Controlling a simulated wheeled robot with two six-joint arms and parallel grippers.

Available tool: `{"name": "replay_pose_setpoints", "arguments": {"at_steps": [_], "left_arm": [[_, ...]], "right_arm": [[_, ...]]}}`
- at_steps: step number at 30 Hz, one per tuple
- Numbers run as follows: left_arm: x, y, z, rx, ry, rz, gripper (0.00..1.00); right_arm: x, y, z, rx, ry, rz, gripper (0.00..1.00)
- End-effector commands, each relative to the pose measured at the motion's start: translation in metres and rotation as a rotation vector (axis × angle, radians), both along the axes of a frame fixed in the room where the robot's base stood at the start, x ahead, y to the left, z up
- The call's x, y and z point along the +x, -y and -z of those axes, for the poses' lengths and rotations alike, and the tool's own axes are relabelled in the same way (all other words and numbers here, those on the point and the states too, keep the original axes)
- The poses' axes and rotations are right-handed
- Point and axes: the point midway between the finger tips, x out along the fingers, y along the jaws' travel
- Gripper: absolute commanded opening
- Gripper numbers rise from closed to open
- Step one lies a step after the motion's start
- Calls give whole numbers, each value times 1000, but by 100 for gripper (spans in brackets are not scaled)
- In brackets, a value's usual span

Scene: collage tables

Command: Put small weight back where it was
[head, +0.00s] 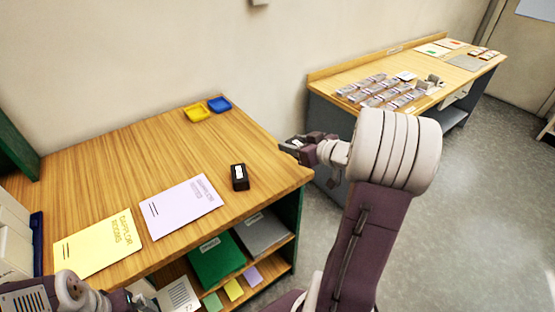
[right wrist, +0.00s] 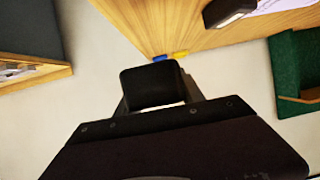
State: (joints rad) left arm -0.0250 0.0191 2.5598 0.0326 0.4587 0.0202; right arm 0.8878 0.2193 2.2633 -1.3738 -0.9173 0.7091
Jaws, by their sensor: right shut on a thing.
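My right gripper (head: 298,149) is shut on a small black block, the small weight (right wrist: 152,86), which shows between the jaws in the right wrist view. The gripper holds it in the air, just past the right edge of the near table. In the head view the fingers mostly hide it. A second black block with a white label (head: 239,177) stands on the near table, left of the gripper; it also shows at the top of the right wrist view (right wrist: 226,12). My left gripper (head: 130,301) is low at the bottom left, partly cut off, and its jaws are unclear.
The near table (head: 120,180) bears a yellow tray (head: 198,113), a blue tray (head: 220,104), a lilac booklet (head: 181,206) and a yellow booklet (head: 98,243). A shelf below holds folders. A far table (head: 345,78) carries rows of small packets (head: 380,90). Open floor lies to the right.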

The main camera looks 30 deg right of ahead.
Motion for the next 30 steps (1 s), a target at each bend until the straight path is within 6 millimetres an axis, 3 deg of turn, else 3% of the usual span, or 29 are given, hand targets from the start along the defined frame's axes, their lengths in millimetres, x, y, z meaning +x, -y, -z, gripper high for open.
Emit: {"name": "replay_pose_setpoints", "arguments": {"at_steps": [3, 8, 15, 21, 30], "left_arm": [[0, 0, -2, 0, 0, 0, 100], [0, 0, 2, 0, 0, 0, 100], [0, 0, 27, 0, 0, 0, 100], [0, 0, 38, 0, 0, 0, 100], [0, 0, 41, 0, 0, 0, 100]], "right_arm": [[-6, 14, -3, 0, 2, 35, 0], [-2, 13, 2, 0, 2, 37, 0], [52, -12, 42, 1, 1, 31, 0], [91, -28, 64, 0, 2, 35, 0], [101, -31, 73, 0, 2, 38, 0]]}}
